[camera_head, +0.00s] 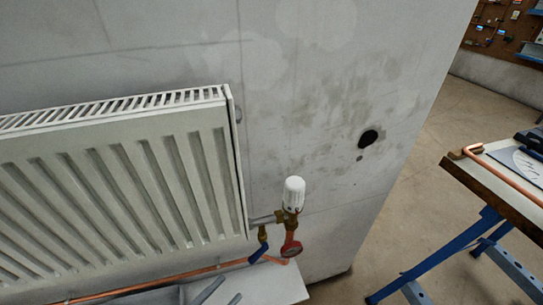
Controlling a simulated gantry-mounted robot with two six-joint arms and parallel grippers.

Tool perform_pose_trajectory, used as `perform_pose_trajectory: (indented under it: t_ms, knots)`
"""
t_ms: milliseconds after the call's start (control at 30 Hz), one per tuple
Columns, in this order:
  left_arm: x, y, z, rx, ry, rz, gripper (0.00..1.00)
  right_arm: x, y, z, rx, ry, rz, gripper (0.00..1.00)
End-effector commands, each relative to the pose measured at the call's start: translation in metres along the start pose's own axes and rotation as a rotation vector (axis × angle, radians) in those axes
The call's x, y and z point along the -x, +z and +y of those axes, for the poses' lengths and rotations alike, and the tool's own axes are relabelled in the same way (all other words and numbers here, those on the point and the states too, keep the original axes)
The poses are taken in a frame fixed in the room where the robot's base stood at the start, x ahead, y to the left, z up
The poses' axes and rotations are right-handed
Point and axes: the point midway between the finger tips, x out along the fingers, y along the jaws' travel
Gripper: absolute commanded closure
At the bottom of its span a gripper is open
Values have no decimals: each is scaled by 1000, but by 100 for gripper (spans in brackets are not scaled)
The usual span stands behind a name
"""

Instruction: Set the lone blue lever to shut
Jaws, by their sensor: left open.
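The blue lever (260,245) is small and hangs downward below the grey pipe stub at the radiator's lower right corner. Its lower end bends to the left. The brass valve (289,217) beside it carries a white ribbed thermostat head (293,194), which stands upright. My right gripper is out of view.
The white radiator (110,185) fills the left side against the grey wall (340,60). A copper pipe (165,284) runs low along it. A pale ledge (275,285) lies below the valve. A workbench (500,195) with blue legs stands at right. Open floor lies between.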

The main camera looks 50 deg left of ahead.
Motion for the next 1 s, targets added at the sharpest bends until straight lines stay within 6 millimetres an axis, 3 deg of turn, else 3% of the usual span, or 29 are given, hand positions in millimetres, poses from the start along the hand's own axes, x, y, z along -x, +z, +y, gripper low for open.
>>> perform_pose_trajectory:
  t_ms: [33,1000]
  knots:
    - [-6,-16,0,1,2,22,49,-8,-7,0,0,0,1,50]
    - [-98,-218,2,75,22,424,49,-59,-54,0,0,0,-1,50]
